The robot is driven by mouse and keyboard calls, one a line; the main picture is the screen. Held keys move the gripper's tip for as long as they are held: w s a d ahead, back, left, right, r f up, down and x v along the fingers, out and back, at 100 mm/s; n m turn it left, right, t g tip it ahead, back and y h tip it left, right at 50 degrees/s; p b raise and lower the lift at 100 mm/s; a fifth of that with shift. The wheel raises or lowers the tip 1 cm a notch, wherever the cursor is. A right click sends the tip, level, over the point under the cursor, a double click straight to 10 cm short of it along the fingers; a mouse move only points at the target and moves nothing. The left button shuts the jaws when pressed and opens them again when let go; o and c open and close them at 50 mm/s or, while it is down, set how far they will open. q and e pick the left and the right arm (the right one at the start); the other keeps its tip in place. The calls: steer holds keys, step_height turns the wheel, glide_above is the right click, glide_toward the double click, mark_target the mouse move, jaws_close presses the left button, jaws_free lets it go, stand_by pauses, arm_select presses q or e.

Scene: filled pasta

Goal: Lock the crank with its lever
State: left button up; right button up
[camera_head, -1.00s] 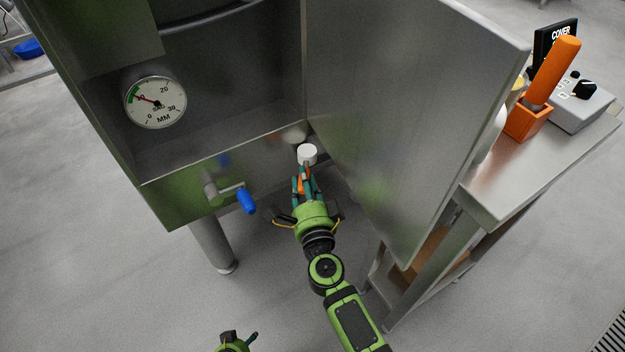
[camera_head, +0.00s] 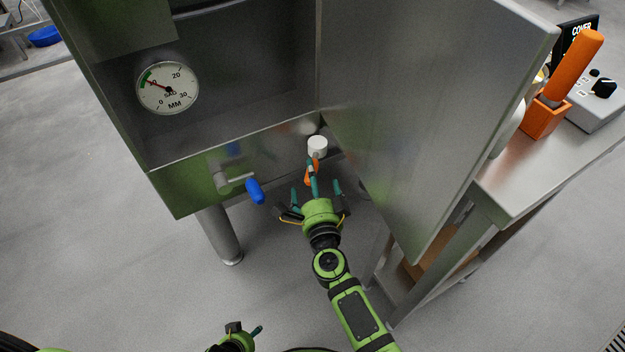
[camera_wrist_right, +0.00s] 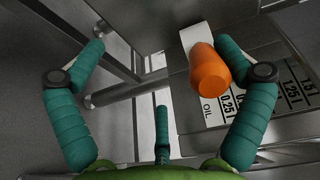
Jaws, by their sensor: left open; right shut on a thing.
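The crank (camera_head: 222,178) has a grey arm and a blue handle (camera_head: 255,191) and sits on the cabinet's front face. To its right an orange lever (camera_head: 312,172) hangs below a white knob (camera_head: 317,147). My right gripper (camera_head: 316,187) is just in front of the lever, with its fingers spread. In the right wrist view the orange lever end (camera_wrist_right: 207,70) is beyond and between the spread fingers, close to the right-hand finger and clear of the left-hand one. My left gripper (camera_head: 245,330) is open at the bottom edge, mostly cut off, and away from the crank.
A large steel panel (camera_head: 425,120) stands close right of my right gripper. A side table (camera_head: 515,190) holds an orange-handled tool (camera_head: 572,68) and a grey control box (camera_head: 597,105). Floor left of the cabinet leg is clear.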

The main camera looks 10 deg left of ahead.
steer(key=shift+m, duration=0.7)
steer(key=a+r, duration=0.3)
steer(key=a, duration=0.1)
steer(key=shift+w+a+r, duration=0.1)
steer(key=shift+a+r, duration=0.1)
steer(key=shift+r, duration=0.15)
steer(key=shift+c, duration=0.7)
steer(key=shift+s+d+p, duration=0.2)
steer(key=shift+s+p, duration=0.1)
steer(key=shift+s, duration=0.15)
steer(key=shift+c, duration=0.9)
steer(key=p+v, duration=0.1)
steer(key=v, duration=0.3)
steer(key=p+v, duration=0.1)
steer(key=v, duration=0.3)
steer(key=shift+s+a+f, duration=0.1)
steer(key=shift+s+a, duration=0.05)
steer(key=shift+a, duration=0.05)
steer(key=shift+c, duration=1.3)
arm_select(q)
step_height(320, 180, up, 2)
steer(key=shift+w+r, duration=0.1)
steer(key=shift+r, duration=0.1)
arm_select(e)
steer(key=shift+d, duration=0.1)
